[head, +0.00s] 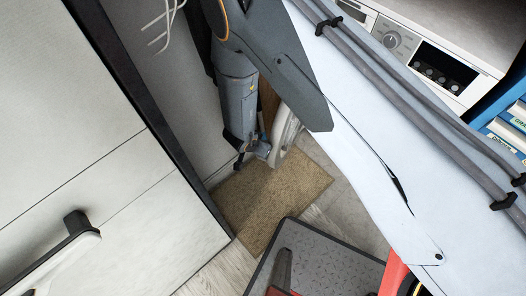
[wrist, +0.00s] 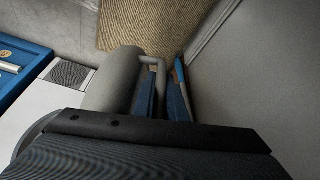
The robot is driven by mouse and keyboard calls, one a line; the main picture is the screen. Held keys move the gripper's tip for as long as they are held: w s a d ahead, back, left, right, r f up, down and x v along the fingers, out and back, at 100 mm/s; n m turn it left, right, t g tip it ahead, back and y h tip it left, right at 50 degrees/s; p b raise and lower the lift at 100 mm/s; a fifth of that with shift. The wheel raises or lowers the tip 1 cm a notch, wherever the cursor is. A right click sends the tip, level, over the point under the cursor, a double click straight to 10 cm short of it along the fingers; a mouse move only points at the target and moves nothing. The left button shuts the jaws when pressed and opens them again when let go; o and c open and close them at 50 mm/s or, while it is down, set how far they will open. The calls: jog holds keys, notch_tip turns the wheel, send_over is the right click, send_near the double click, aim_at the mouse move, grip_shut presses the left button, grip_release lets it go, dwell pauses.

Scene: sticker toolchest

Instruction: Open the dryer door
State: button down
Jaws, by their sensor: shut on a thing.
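The dryer's white front panel with a round knob (head: 392,40) shows at the upper right of the head view. Part of the pale, rounded dryer door (head: 284,130) shows low beside my gripper (head: 254,158); my arm hides most of the dryer front. In the wrist view my gripper's blue fingers (wrist: 166,101) are shut on a thin grey bar, the dryer door's handle (wrist: 159,70). A grey rounded part (wrist: 113,80) of the door lies just left of the fingers. How far the door stands open cannot be told.
A tan mat (head: 270,195) lies on the floor below my gripper. A pale cabinet (head: 75,130) with dark edging and a black handle (head: 77,224) stands close on the left. Blue drawers (head: 508,125) stand at the right. A plain wall is near the fingers.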

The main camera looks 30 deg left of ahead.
jog(key=shift+a, duration=0.2)
dwell(0.3)
jog(key=c, duration=2.1)
grip_release()
jog(key=shift+w, duration=0.1)
jog(key=shift+v, duration=3.85)
